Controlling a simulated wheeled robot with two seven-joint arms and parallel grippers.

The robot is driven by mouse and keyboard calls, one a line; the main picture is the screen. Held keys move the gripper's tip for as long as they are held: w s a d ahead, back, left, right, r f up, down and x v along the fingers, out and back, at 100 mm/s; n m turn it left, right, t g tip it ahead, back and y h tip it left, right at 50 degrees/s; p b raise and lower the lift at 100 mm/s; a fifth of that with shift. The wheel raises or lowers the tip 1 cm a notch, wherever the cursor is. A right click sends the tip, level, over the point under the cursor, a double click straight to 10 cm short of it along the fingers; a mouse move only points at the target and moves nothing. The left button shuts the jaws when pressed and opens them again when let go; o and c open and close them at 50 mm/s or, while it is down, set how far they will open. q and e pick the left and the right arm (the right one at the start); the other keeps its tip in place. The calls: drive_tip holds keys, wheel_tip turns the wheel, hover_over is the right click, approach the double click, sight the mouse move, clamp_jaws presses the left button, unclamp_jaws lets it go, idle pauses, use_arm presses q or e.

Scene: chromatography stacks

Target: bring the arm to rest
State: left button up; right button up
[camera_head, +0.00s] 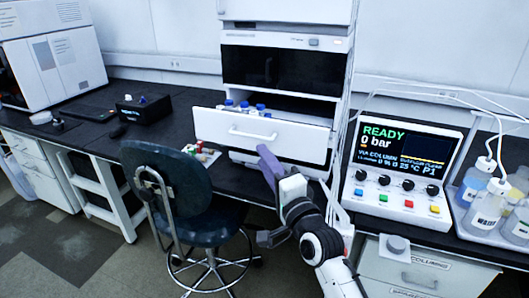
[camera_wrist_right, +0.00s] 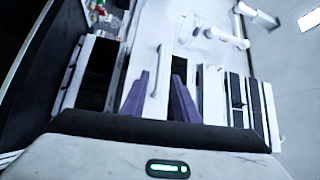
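My right arm reaches up from the bottom of the head view. My right gripper (camera_head: 266,158) has purple fingers and points up and left in front of the open drawer's (camera_head: 220,128) white front, near its lower right part. The white drawer handle (camera_head: 252,133) is to the left of the gripper in the head view and appears beyond the fingers in the wrist view. My left gripper is not in view.
Blue-capped bottles (camera_head: 243,107) stand in the drawer. A control unit (camera_head: 407,165) showing READY and 0 bar is on the right, beside a tray with solvent bottles (camera_head: 487,210). A dark chair (camera_head: 180,190) stands left of my arm. The bench (camera_head: 85,135) has some clear room at left.

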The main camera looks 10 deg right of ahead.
drive_tip(key=shift+s+d+f, duration=0.1)
drive_tip(key=shift+s+d, duration=0.05)
drive_tip(key=shift+s, duration=0.4)
drive_tip(key=s+d+f+n+g+h, duration=0.1)
drive_tip(key=s+d+f+n+g, duration=0.15)
drive_tip(key=s+f, duration=0.6)
drive_tip(key=s+d+f+n+g+h, duration=0.15)
drive_tip(key=s+f+n, duration=0.25)
drive_tip(key=f, duration=0.9)
drive_tip(key=s+d+f+n+g, duration=0.2)
drive_tip(key=s+f, duration=0.3)
drive_tip(key=s, duration=0.2)
drive_tip(key=s+d+f+n+g, duration=0.2)
drive_tip(key=s+f+n, duration=0.1)
drive_tip(key=s, duration=0.5)
drive_tip(key=s+d+f+n+g+h, duration=0.1)
drive_tip(key=s+d+f+n+g, duration=0.1)
drive_tip(key=s+f, duration=0.4)
drive_tip(key=shift+s+f+n, duration=0.3)
drive_tip(key=shift+s+n, duration=0.35)
drive_tip(key=shift+s, duration=0.5)
